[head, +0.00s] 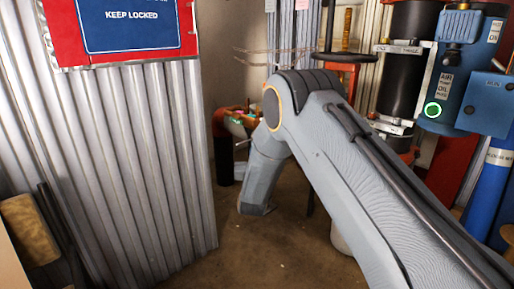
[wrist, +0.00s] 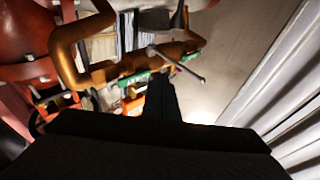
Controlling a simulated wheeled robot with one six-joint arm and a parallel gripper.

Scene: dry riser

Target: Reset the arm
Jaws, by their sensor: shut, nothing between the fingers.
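In the head view my grey arm reaches in from the lower right and bends down at its elbow. Its far end points down and away, and the fingers are hidden there. In the wrist view my gripper (wrist: 162,92) is a dark shape at the bottom middle, with its fingers together and nothing between them. Beyond it are orange-brown pipework (wrist: 105,75) and a thin metal rod (wrist: 176,64). I cannot tell whether the gripper touches any of it.
A corrugated metal door (head: 130,170) with a red and blue "KEEP LOCKED" sign (head: 130,28) stands at left. Red and green pipe fittings (head: 236,120) are behind my arm. A blue unit (head: 460,70) and blue cylinder (head: 488,190) stand at right. Brown floor (head: 265,255) is open in front.

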